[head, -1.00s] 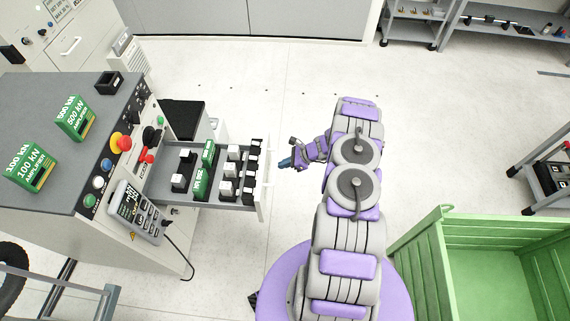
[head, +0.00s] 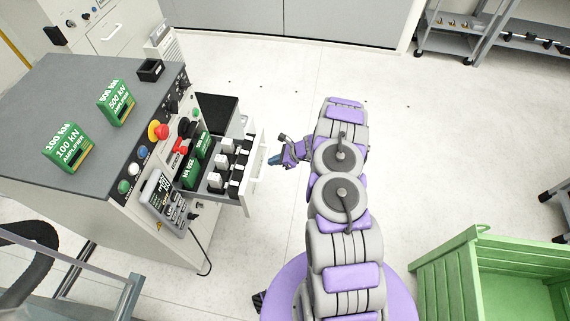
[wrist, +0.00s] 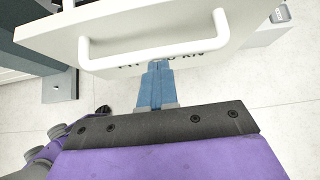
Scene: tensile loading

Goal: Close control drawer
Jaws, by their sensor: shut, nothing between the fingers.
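The control drawer (head: 249,185) is partly open, sticking out to the right of the grey control console (head: 90,95). It holds black and white items and green amplifier blocks (head: 190,172). In the wrist view, its white front (wrist: 170,25) and white bar handle (wrist: 150,62) fill the top. My gripper (head: 274,160) is just right of the drawer front. In the wrist view, its blue fingers (wrist: 156,85) are together and empty, their tips at the lower part of the drawer front, below the handle bar; whether they touch is hard to tell.
A green crate (head: 450,262) stands at the lower right. Two green amplifier boxes (head: 117,103) sit on the console top. A handheld controller (head: 166,203) with a dangling cable is on the console's front. Grey shelving (head: 500,40) is at the upper right. The floor between is clear.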

